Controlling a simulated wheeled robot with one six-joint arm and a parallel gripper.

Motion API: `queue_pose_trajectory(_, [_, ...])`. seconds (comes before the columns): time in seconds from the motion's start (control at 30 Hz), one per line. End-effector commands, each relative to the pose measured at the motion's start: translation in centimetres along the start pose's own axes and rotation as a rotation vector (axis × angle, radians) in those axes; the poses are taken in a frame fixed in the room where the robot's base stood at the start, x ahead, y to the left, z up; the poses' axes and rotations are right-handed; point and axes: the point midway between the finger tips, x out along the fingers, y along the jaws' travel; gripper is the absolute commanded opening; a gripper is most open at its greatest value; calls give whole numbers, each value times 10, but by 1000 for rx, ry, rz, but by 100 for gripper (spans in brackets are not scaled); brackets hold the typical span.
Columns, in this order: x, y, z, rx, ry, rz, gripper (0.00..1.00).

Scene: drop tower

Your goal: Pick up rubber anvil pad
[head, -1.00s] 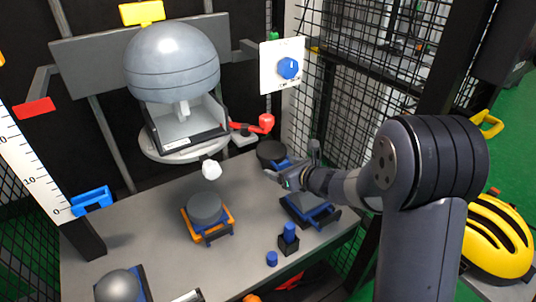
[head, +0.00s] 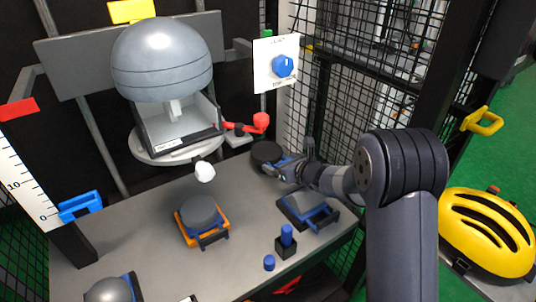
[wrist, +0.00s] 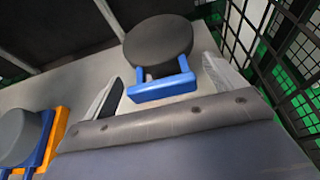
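A dark round pad with a blue handle, which looks like the rubber anvil pad (head: 266,154), lies at the back right of the grey bench. My gripper (head: 283,168) is close beside it, on its near right side. In the wrist view the pad (wrist: 158,42) is straight ahead, its blue handle (wrist: 162,88) facing me. My gripper (wrist: 163,70) is open, with one finger on each side of the handle. I see gaps between the fingers and the handle.
A grey disc on an orange and blue base (head: 199,214) sits mid-bench. A grey headform (head: 162,60) hangs above; a red lever (head: 259,122) is behind the pad. Black mesh stands at right.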

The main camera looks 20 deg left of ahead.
Motion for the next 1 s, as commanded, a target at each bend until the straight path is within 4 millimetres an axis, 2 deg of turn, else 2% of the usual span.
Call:
queue_pose_trajectory(0.07, [0, 0, 0, 0, 0, 0, 83])
queue_pose_trajectory(0.7, [0, 0, 2, 0, -3, 0, 31])
queue_pose_trajectory(0.9, [-1, 0, 2, -1, -4, 0, 31])
queue_pose_trajectory(1.0, [-4, 0, 10, -2, -5, 0, 31])
